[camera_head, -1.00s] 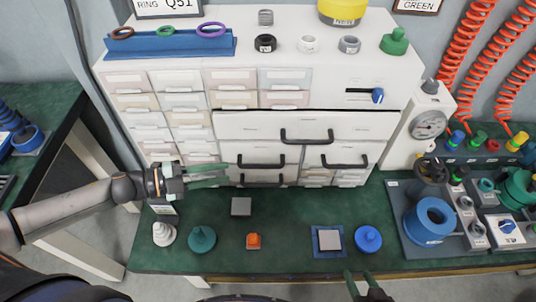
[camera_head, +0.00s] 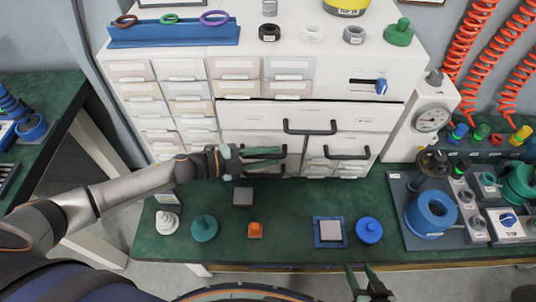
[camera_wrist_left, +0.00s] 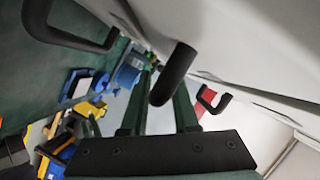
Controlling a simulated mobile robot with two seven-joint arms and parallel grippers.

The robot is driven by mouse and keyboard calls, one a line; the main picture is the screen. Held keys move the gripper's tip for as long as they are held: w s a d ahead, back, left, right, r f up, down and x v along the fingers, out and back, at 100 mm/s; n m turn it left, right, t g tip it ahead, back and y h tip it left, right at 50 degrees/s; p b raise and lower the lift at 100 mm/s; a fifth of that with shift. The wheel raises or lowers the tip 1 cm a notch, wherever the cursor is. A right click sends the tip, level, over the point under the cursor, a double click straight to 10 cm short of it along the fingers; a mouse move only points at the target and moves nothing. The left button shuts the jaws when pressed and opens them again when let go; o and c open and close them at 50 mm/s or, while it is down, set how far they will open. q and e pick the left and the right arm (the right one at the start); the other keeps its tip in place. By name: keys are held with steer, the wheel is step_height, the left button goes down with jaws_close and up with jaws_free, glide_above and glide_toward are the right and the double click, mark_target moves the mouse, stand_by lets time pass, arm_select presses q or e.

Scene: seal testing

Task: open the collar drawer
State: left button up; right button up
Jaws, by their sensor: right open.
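The white cabinet's drawer labels are too small to read, so I cannot tell which is the collar drawer. A wide drawer (camera_head: 270,117) with a dark handle (camera_head: 310,128) spans the middle. Below it are a right drawer with a handle (camera_head: 347,154) and left drawers, one low handle (camera_head: 264,175) showing. My left gripper (camera_head: 264,155) is at the upper left drawer's handle and partly hides it. In the left wrist view its green fingers (camera_wrist_left: 160,105) are apart, with a dark handle (camera_wrist_left: 175,73) appearing between them; contact is unclear. My right gripper (camera_head: 358,275) is open and empty at the bottom.
On the green bench (camera_head: 290,205) stand a white stepped piece (camera_head: 167,222), a teal knob (camera_head: 204,228), an orange block (camera_head: 255,230), a grey block (camera_head: 242,196), a blue-edged plate (camera_head: 329,232) and a blue disc (camera_head: 368,230). A test rig (camera_head: 430,215) is at right.

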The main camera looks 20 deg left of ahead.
arm_select(q)
jaws_close()
stand_by(1.5)
